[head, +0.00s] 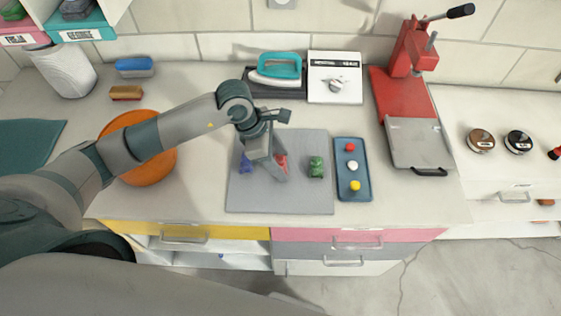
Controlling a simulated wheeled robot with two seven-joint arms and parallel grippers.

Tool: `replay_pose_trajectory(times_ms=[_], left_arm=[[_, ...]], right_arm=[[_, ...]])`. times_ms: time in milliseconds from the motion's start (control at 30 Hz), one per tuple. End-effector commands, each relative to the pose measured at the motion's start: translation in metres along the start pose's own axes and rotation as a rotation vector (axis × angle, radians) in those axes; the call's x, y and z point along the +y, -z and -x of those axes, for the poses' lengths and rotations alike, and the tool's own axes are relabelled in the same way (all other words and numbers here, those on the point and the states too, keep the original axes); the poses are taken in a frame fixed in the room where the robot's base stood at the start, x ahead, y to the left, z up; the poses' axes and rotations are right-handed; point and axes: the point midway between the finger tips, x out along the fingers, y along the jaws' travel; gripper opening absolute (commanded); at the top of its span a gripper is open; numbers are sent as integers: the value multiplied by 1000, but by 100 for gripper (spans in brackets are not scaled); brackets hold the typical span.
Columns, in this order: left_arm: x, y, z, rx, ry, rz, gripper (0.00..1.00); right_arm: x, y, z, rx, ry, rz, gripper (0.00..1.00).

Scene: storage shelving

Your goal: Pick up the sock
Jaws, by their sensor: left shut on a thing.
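My left gripper (278,170) reaches down over the grey mat (285,200), shut on a small red item (282,160). The item is partly hidden by the finger. A small purple-blue item (246,163) lies just left of the gripper, and a small green item (316,167) stands to its right, both on the mat. The items are too small for me to tell which one is a sock. I cannot tell whether the red item touches the mat. My right gripper is out of view.
A blue tray (352,195) with coloured knobs lies right of the mat. An orange bowl (142,171) sits under my left arm. A teal iron (276,68) and a white scale (335,78) stand behind. A red press (405,80) stands at the right.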

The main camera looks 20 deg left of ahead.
Motion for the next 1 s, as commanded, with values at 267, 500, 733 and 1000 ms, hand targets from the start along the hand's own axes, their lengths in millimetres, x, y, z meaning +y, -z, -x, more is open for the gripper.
replay_pose_trajectory(times_ms=[267, 500, 733, 1000], left_arm=[[1, -6, 16, 1, -1, -1, 33], [-13, -21, 47, 0, 2, -4, 33], [-58, -35, 70, -1, 2, -5, 33], [-100, -49, 91, -1, 1, -3, 33]], right_arm=[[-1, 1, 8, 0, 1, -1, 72], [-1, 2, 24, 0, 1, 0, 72], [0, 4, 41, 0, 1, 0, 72], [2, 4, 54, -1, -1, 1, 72]])
